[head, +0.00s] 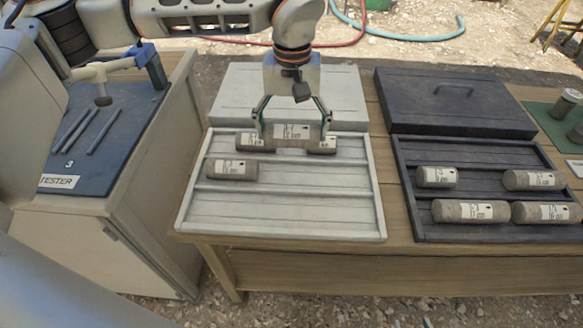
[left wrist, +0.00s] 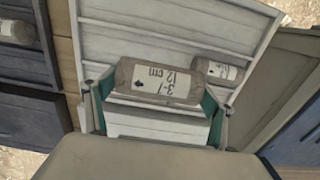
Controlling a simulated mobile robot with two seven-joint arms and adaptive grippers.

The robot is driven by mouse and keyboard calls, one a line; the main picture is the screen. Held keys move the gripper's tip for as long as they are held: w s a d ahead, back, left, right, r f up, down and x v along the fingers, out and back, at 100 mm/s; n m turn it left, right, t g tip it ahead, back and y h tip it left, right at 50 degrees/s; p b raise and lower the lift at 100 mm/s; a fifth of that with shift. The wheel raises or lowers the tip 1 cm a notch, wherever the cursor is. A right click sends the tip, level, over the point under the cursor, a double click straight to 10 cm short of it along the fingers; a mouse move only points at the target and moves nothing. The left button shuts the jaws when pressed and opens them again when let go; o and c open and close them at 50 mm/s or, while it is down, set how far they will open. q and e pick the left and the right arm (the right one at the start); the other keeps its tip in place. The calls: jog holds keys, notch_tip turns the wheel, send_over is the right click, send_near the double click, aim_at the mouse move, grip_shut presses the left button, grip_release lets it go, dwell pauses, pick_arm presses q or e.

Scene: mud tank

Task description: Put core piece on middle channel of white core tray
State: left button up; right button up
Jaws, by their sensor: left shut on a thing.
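The white core tray (head: 290,215) lies on the table, its channels running left to right. My left gripper (head: 292,125) is shut on a grey core piece (head: 292,131) with a white label, held level above the far channel. The held piece also shows in the left wrist view (left wrist: 158,83), between the fingers. Two core pieces, one at left (head: 249,141) and one at right (head: 325,146), lie in the far channel, partly hidden by the held piece. Another core piece (head: 232,169) lies at the left end of the middle channel. The rest of that channel is bare.
A white lid (head: 235,95) lies behind the white tray. A dark tray (head: 480,235) with several core pieces stands to the right, with a dark lid (head: 450,100) behind it. A cabinet with a blue top (head: 125,130) and several rods stands left.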

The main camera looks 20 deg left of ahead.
pick_arm(q)
notch_tip(320, 180, down, 7)
jog(key=shift+r+b, duration=0.1)
jog(key=shift+b, duration=0.4)
jog(key=shift+f, duration=0.65)
notch_tip(320, 180, down, 3)
jog(key=shift+f+b, duration=0.2)
jog(key=shift+b, duration=0.2)
jog(key=shift+f, duration=0.3)
jog(key=shift+r, duration=0.1)
pick_arm(e)
jog(key=shift+w+a+r, duration=0.15)
jog(key=shift+w+a, duration=0.15)
jog(key=shift+w, duration=0.1)
pick_arm(q)
jog(key=o, duration=1.4)
jog(key=shift+f, duration=0.2)
jog(key=shift+c, duration=0.2)
jog(key=shift+o, duration=0.3)
pick_arm(e)
jog(key=shift+s, duration=0.1)
